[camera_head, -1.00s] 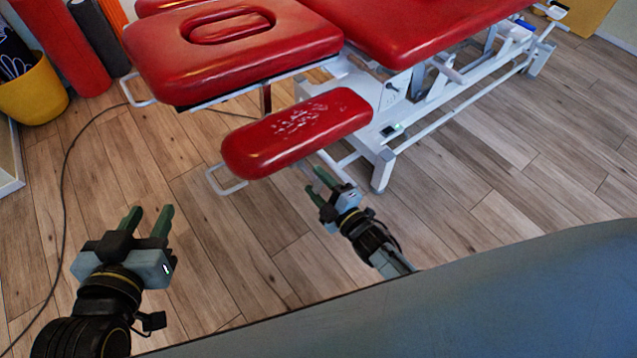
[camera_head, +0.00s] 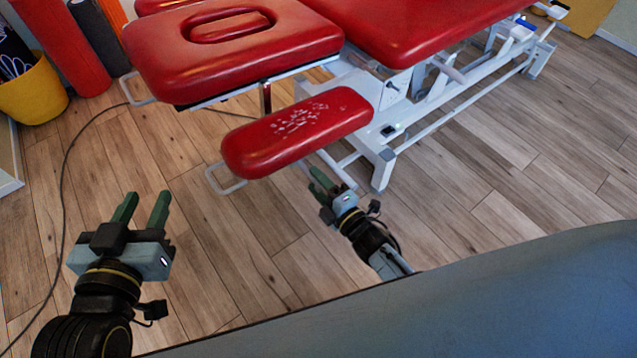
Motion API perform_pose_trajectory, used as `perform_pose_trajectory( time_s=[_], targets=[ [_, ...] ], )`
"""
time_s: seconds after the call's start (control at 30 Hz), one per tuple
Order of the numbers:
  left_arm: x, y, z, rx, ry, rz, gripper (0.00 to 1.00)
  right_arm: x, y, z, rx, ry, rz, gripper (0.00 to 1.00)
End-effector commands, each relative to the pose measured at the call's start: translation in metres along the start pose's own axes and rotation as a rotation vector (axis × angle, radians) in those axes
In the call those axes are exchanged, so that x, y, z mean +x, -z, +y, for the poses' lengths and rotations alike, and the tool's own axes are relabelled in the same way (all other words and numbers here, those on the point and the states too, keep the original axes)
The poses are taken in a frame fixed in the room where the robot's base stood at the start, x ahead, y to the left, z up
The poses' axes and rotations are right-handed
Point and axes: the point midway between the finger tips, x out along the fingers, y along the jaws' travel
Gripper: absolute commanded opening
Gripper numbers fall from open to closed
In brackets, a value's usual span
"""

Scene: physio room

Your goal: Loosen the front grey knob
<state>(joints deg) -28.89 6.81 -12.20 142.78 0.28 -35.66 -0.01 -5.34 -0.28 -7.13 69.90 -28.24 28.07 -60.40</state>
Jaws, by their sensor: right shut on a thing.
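The treatment table is red and padded, on a white frame (camera_head: 384,150). Its low red arm pad (camera_head: 297,130) has a worn, flaking patch and stands out towards me. My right gripper (camera_head: 320,178) is at the near edge of this pad, just below it, by the white support bars. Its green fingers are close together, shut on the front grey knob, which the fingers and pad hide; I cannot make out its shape. My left gripper (camera_head: 143,202) is open and empty over the wooden floor, well left of the pad.
A white loop handle (camera_head: 222,182) sticks out at the pad's left end. A dark cable (camera_head: 64,195) runs across the floor at left. A yellow bucket (camera_head: 35,95) and rolled mats (camera_head: 62,45) stand back left. The floor between my grippers is clear.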

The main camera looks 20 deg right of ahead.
Motion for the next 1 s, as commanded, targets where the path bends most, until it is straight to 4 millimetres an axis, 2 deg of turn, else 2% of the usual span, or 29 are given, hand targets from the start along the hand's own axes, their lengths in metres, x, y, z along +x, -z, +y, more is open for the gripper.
perform_pose_trajectory(
  time_s=[0.1,0.13,0.3,0.67,0.83,1.0],
  targets=[
    [0.000,0.000,0.000,0.000,0.000,0.000,0.36,0.000,0.000,0.000,-0.006,0.001,0.001,0.26],
    [0.000,0.000,0.000,0.000,0.000,0.000,0.36,0.000,0.000,0.000,-0.006,0.001,0.001,0.52],
    [0.000,0.000,0.000,0.000,0.000,-0.002,0.36,0.000,0.000,0.000,-0.004,0.001,0.001,0.71],
    [-0.001,-0.001,0.000,0.000,0.000,-0.015,0.36,-0.004,0.000,0.000,-0.002,0.002,0.000,0.71],
    [-0.006,-0.023,-0.005,0.000,0.013,-0.150,0.36,-0.020,0.000,0.001,-0.001,0.003,0.000,0.71],
    [-0.018,-0.052,-0.011,0.000,0.029,-0.331,0.36,-0.045,0.000,0.001,-0.001,0.003,-0.001,0.71]
  ],
)
